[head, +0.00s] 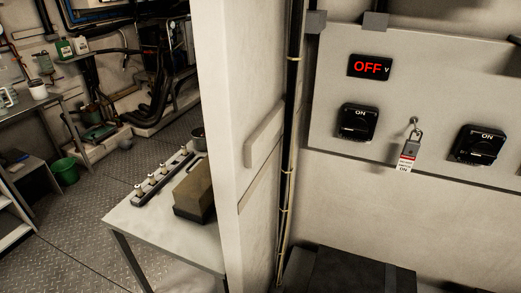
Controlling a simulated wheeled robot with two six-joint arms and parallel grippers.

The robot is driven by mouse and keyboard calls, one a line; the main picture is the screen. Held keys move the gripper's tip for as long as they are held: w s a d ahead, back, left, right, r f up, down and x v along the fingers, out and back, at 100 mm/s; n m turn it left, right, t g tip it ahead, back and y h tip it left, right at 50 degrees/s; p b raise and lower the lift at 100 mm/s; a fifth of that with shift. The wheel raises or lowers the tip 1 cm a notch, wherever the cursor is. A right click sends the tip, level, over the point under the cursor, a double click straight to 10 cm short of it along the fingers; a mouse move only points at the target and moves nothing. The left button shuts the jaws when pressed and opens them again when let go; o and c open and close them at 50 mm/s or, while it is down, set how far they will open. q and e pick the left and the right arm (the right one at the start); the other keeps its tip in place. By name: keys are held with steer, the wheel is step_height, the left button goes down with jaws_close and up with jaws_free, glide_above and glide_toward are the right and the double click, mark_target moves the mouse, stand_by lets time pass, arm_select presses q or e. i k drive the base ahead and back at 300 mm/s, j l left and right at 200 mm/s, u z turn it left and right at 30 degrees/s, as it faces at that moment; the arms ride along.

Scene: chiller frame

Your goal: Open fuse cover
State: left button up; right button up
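A pale panel (330,140) is on the wall at the right. It carries a black display (370,67) reading OFF in red. Below are two black rotary switches marked ON, one left (358,123) and one right (477,146). A padlock with a red and white tag (408,156) hangs between them. I cannot tell which part, if any, is the fuse cover. Neither of my grippers is in view.
A wall edge (222,150) with a black cable run (290,130) stands left of the panel. A table (150,222) holds a brown box (195,190) and a strip with several pegs (163,178). A dark box (350,272) is below the panel. Open metal floor (90,215) lies left.

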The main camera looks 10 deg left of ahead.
mark_target(181, 202)
steer(key=i+j+z, duration=0.25)
steer(key=j+z, duration=0.25)
steer(key=j, duration=1.2)
steer(key=k+j+z, duration=0.1)
steer(key=j+z, duration=0.4)
steer(key=j, duration=1.2)
